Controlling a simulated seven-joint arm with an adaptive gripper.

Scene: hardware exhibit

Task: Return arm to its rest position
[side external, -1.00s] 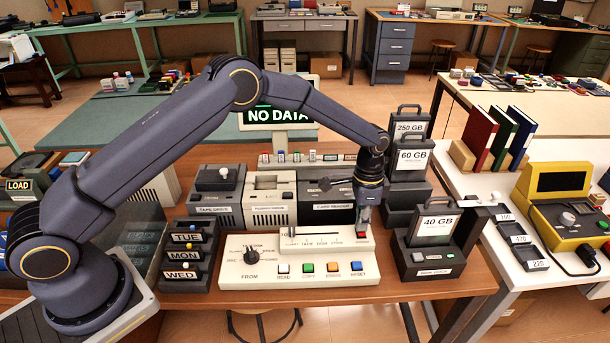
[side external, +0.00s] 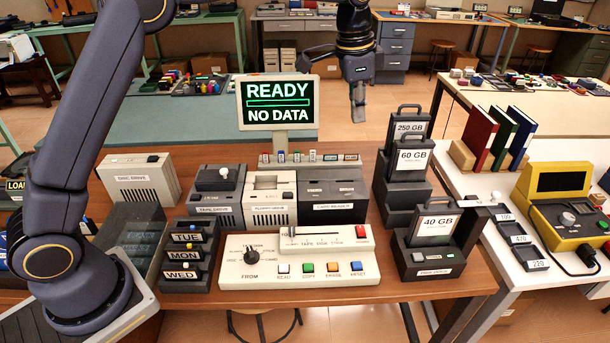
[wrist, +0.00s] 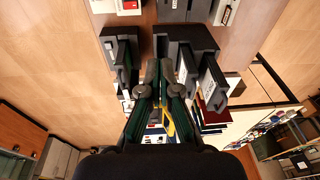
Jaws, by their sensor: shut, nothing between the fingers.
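My gripper (side external: 358,115) is shut and empty. In the side external view it hangs high above the back of the wooden desk (side external: 340,290), fingers pointing down, to the right of the monitor (side external: 278,102) that reads READY, NO DATA. Nothing touches it. In the wrist view my gripper (wrist: 160,85) shows in the middle with its fingers together, and dark cartridges in their stands lie below and beyond it. My arm rises from its base at the left of the desk, its upper part leaving the top of the picture.
A cream control panel (side external: 298,262) with colored buttons sits at the desk's front. Drives stand behind it. Cartridges labelled 250 GB (side external: 410,128), 60 GB (side external: 412,160) and 40 GB (side external: 436,226) stand upright at the right. The air around my gripper is clear.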

